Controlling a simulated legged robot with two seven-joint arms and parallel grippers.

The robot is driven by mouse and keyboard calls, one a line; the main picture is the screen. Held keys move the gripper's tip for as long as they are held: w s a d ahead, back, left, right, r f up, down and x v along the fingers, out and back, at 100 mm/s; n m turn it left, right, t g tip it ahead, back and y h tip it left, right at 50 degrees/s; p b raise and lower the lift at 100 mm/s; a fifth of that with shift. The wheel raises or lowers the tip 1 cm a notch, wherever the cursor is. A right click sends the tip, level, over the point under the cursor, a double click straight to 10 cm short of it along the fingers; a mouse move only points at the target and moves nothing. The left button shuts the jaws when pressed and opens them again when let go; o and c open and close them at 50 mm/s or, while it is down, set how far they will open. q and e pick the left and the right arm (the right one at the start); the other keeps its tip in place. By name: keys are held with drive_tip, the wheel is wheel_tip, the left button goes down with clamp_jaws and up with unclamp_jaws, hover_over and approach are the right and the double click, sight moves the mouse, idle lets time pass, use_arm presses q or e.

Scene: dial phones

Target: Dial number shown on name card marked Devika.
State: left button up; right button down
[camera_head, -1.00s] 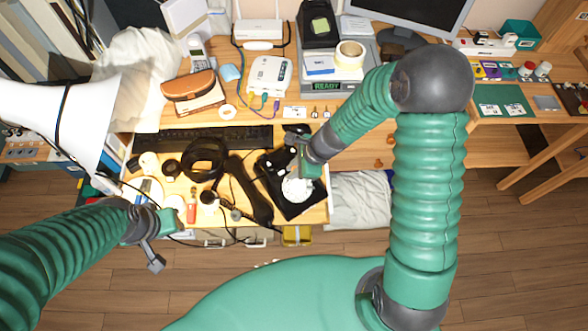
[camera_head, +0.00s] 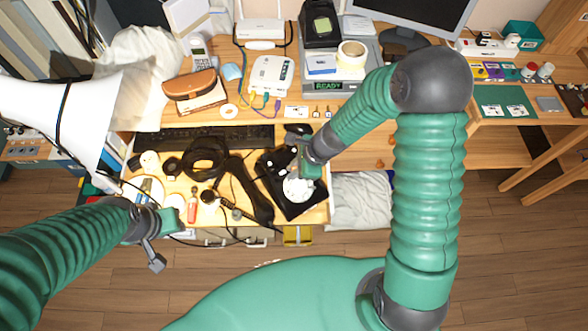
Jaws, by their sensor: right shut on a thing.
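A black dial phone (camera_head: 306,209) with a round white dial (camera_head: 297,189) sits in the open drawer in the head view. Its black handset (camera_head: 251,190) appears to lie off the base, to the left. My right gripper (camera_head: 302,175) is down at the dial's upper edge, shut, seemingly on the dial; its fingertips are partly hidden. My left gripper (camera_head: 166,229) hangs in front of the drawer's left part, away from the phone; its jaw opening is unclear.
The drawer (camera_head: 318,213) also holds coiled black cable (camera_head: 206,157), a red-and-white tube (camera_head: 192,210) and a keyboard (camera_head: 225,138) behind. A white lamp-like cone (camera_head: 50,110) stands left. A white router (camera_head: 270,74) and tape roll (camera_head: 351,52) crowd the desk.

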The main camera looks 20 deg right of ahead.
drive_tip(key=shift+d, duration=0.1)
idle(0.3)
drive_tip(key=shift+w+d, duration=0.1)
drive_tip(key=shift+d, duration=0.4)
drive_tip(key=shift+d+f, duration=0.1)
drive_tip(key=shift+d, duration=0.05)
drive_tip(key=shift+s+d+f, duration=0.1)
drive_tip(key=shift+s+d, duration=0.1)
drive_tip(key=shift+d, duration=0.3)
drive_tip(key=shift+f, duration=0.1)
